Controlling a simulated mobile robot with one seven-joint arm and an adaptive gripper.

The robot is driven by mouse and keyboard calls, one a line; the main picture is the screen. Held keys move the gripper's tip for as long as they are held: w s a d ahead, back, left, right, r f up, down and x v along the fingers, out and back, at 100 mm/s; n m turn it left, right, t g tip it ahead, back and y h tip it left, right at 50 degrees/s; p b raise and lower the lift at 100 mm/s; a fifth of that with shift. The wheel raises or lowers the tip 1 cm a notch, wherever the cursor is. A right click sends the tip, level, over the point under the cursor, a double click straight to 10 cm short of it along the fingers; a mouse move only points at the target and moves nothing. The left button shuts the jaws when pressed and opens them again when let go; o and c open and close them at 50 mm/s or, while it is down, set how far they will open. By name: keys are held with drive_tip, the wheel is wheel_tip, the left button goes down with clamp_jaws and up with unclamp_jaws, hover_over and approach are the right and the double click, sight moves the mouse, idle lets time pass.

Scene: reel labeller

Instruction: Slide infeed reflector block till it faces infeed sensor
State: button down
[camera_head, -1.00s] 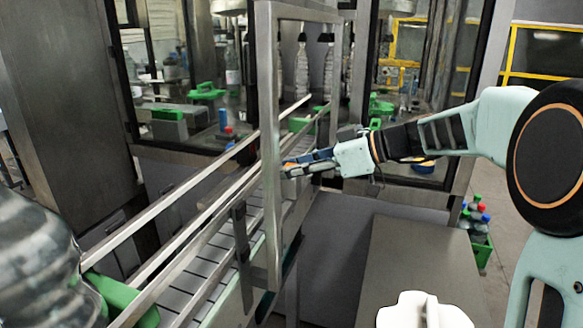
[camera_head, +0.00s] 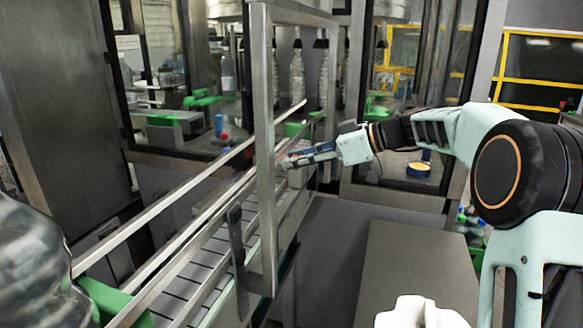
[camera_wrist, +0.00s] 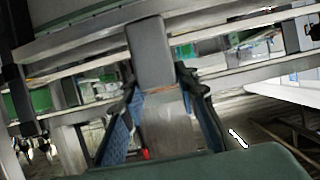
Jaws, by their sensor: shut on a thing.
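My gripper (camera_head: 288,161) is at the conveyor's right side, just right of the near upright of the metal frame. In the wrist view its two dark blue fingers (camera_wrist: 165,125) stand on either side of an upright grey block (camera_wrist: 150,55) and are shut on it. This seems to be the infeed reflector block, though its face is hidden from me. In the head view the fingers hide whatever is between them. I cannot clearly make out the infeed sensor. A dark bracket (camera_head: 236,240) hangs on the near rail, left of the upright.
The conveyor (camera_head: 190,285) with its metal rails runs from front left to the bottles at the back. The frame upright (camera_head: 266,160) stands close to my fingers. A grey box top (camera_head: 400,265) lies at front right. A large clear bottle (camera_head: 35,255) is at left.

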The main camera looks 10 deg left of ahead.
drive_tip(key=w, duration=0.3)
drive_tip(key=w+p, duration=0.1)
drive_tip(key=shift+w+d+r, duration=0.1)
drive_tip(key=shift+w+d, duration=0.25)
drive_tip(key=shift+w, duration=0.05)
drive_tip(key=c, duration=1.5)
unclamp_jaws()
drive_tip(key=v, duration=1.2)
